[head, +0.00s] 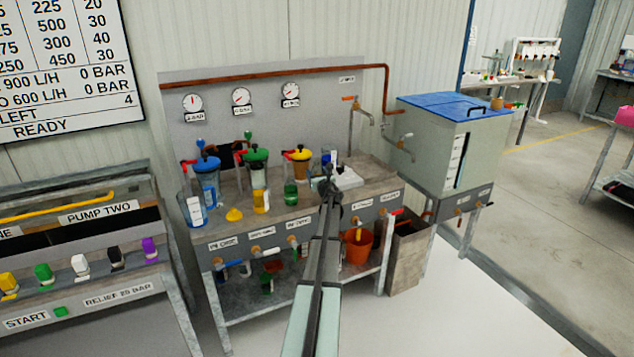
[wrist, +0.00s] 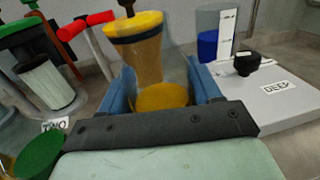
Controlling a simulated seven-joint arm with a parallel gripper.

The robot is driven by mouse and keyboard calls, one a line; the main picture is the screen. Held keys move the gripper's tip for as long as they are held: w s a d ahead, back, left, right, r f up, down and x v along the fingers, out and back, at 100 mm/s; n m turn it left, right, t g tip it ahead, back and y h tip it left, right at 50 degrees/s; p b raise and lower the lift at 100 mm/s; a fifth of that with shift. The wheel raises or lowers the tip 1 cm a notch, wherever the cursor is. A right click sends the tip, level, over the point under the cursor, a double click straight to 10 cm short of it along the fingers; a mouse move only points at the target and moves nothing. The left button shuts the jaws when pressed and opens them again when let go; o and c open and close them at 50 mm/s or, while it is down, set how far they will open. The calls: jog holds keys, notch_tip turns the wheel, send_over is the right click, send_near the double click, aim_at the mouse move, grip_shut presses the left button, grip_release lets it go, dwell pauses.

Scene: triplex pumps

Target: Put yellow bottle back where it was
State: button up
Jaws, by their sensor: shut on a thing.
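My gripper (wrist: 164,92) has its blue fingers on both sides of a round yellow-topped thing, which I take for the yellow bottle (wrist: 162,97). Its body below the top is hidden by the gripper. In the head view my gripper (head: 327,185) is over the front of the pump bench (head: 225,238), right of a green bottle (head: 290,194), and the held thing is hidden there. A yellow container (head: 261,200) stands left of the green bottle. The green bottle's top (wrist: 38,155) shows at lower left in the wrist view.
A yellow-lidded filter housing (wrist: 137,45) stands just beyond the fingers. A white scale (wrist: 270,105) marked DEEP and a measuring cylinder with blue liquid (wrist: 208,42) are to the right. Blue-lidded (head: 206,170) and green-lidded (head: 256,158) housings and a yellow funnel (head: 234,214) are further left.

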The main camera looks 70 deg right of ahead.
jog(key=shift+f, duration=1.6)
jog(key=o, duration=1.2)
jog(key=shift+f, duration=0.15)
jog(key=shift+s+a, duration=0.1)
jog(key=shift+a, duration=0.05)
jog(key=v, duration=1.1)
jog(key=shift+s+a, duration=0.2)
jog(key=shift+a, duration=0.1)
